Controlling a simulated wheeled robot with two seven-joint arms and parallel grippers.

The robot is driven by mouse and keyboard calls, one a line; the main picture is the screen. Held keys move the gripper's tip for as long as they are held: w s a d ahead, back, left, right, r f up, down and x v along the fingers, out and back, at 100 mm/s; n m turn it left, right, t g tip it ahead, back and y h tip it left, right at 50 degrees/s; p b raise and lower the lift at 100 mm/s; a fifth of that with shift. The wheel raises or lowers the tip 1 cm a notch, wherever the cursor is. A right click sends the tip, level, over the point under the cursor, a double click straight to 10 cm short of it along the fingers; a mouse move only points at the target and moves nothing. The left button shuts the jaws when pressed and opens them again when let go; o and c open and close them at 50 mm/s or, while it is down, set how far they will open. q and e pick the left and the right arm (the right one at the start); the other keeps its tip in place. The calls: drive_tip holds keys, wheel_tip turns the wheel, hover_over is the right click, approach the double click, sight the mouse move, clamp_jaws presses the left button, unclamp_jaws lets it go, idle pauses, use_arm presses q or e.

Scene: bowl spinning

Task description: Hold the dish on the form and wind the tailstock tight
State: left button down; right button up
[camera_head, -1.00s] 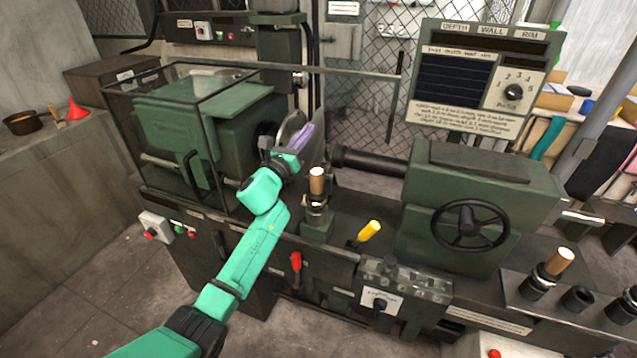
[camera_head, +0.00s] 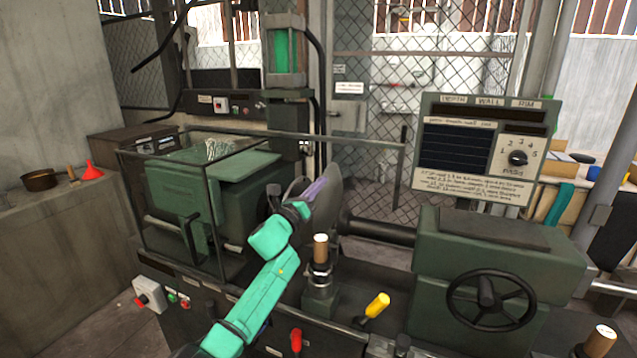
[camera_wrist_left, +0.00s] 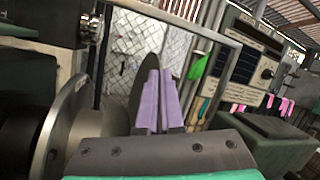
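The dish (camera_head: 332,190), a thin grey disc on edge, stands at the form (camera_head: 290,193) between the headstock and tailstock. In the left wrist view the dish (camera_wrist_left: 135,85) shows nearly edge-on, beside a round metal plate (camera_wrist_left: 62,130). My left gripper (camera_head: 316,188) has its purple fingers at the dish's near side. In the wrist view the fingers (camera_wrist_left: 160,100) are close together, partly covering the dish; whether its rim is between them is unclear. The tailstock (camera_head: 480,262) carries a black handwheel (camera_head: 490,300), and its dark ram (camera_head: 375,231) points at the dish. My right gripper is out of view.
A wood-topped post (camera_head: 320,262) and a yellow lever (camera_head: 376,304) stand between my left arm and the tailstock. A glass guard (camera_head: 180,200) covers the headstock at left. A display board (camera_head: 478,148) stands behind the tailstock.

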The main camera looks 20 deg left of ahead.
use_arm(q)
drive_tip(key=shift+f+b, duration=1.8)
drive_tip(key=shift+f, duration=1.65)
drive_tip(key=shift+a+f, duration=0.15)
drive_tip(key=shift+a, duration=0.05)
drive_tip(key=shift+a+r+b, duration=0.2)
drive_tip(key=shift+a+b, duration=0.75)
drive_tip(key=shift+a, duration=0.55)
drive_tip(key=shift+s+r, duration=0.1)
